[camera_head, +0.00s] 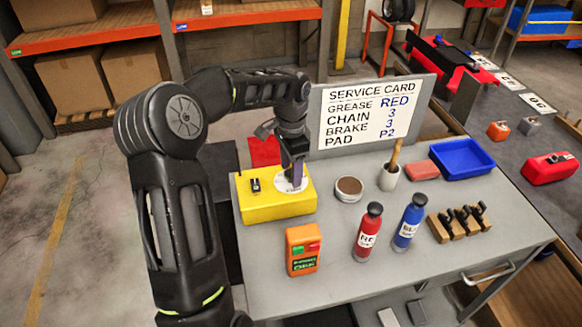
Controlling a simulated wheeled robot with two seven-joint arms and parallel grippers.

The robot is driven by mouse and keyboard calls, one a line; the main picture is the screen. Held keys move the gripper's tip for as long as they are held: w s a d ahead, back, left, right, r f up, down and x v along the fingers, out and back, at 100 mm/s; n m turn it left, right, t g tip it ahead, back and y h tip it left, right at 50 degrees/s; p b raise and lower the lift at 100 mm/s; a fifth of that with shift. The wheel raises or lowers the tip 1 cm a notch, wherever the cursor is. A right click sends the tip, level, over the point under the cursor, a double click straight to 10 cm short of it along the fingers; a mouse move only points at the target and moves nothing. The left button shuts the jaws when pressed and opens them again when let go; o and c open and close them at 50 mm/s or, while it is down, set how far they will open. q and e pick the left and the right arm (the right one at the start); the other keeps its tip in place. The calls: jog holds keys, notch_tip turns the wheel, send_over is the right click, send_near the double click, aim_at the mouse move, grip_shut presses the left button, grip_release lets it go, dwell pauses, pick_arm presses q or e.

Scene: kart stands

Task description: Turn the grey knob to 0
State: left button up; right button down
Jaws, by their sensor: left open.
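A yellow box (262,210) stands at the left end of the grey table, with a small black switch (256,185) on its top. A round white dial plate (281,186) is on the right part of the box top. My left gripper (295,178) points down over this dial, with its jaws open and its fingertips at or just above the plate. The grey knob cannot be made out; the gripper covers the middle of the dial. The knob's setting and any contact with it are hidden. My right gripper is out of view.
On the table (330,276) are an orange device (302,262), a red bottle (366,238), a blue bottle (408,228), a round tin (348,190), a cup (388,180) and a blue tray (463,160). A service card (370,110) stands behind.

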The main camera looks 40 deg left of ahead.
pick_arm(q)
grip_shut()
dwell(0.5)
jog(key=shift+n, duration=0.5)
jog(key=n+b, duration=0.1)
jog(key=n, duration=0.1)
jog(key=shift+n+b, duration=0.3)
jog(key=shift+n, duration=0.1)
jog(key=n+b, duration=0.1)
jog(key=n, duration=0.2)
jog(key=shift+n, duration=0.3)
jog(key=n, duration=0.4)
jog(key=shift+b, duration=0.35)
jog(key=shift+n, duration=2.2)
